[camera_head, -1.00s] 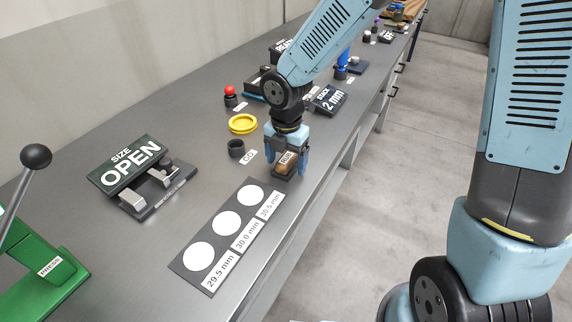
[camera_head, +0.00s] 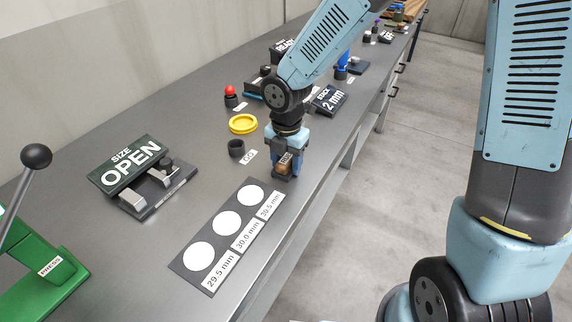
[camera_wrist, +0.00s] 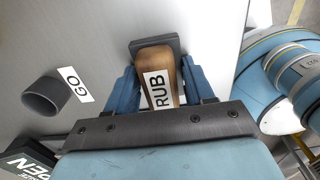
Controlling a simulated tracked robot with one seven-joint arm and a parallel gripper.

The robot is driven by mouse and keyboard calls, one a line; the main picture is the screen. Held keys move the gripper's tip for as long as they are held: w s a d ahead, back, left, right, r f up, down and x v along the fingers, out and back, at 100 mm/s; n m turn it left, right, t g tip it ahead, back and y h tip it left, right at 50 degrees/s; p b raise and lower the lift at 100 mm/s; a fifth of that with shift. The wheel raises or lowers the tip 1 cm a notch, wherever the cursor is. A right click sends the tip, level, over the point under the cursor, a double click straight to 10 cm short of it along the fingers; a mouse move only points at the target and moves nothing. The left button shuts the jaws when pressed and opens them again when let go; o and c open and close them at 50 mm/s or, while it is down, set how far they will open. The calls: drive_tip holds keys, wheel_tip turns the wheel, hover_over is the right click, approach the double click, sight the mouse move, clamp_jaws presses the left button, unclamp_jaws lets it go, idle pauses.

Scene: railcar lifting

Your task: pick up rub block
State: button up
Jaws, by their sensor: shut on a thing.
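The rub block (camera_head: 285,161) is a small brown block with a white RUB label and a dark base at one end. It also shows in the wrist view (camera_wrist: 155,60), between my gripper's two blue fingers. My gripper (camera_head: 286,166) is shut on it, near the bench's front edge. In the wrist view my gripper (camera_wrist: 157,88) has one finger on each side of the block. I cannot tell whether the block's dark base still touches the bench.
A dark GO cup (camera_head: 236,148) and a yellow ring (camera_head: 243,124) lie to the left. A SIZE OPEN sign (camera_head: 130,165) stands farther left. A strip with white circles (camera_head: 227,223) lies in front. A green press (camera_head: 45,285) is at the lower left.

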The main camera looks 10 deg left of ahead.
sight(287, 158)
drive_tip(key=shift+w+r, duration=0.1)
drive_tip(key=shift+r, duration=0.45)
drive_tip(key=r, duration=0.2)
drive_tip(key=shift+s+r, duration=0.2)
drive_tip(key=shift+r, duration=0.1)
drive_tip(key=s+r, duration=0.3)
drive_tip(key=s, duration=0.1)
drive_tip(key=s+r, duration=0.3)
drive_tip(key=s, duration=0.2)
drive_tip(key=s+r, duration=0.3)
drive_tip(key=s, duration=0.1)
drive_tip(key=shift+s+d+r, duration=0.15)
drive_tip(key=shift+s+d, duration=0.1)
drive_tip(key=shift+s, duration=0.15)
drive_tip(key=o, duration=0.5)
drive_tip(key=c, duration=0.4)
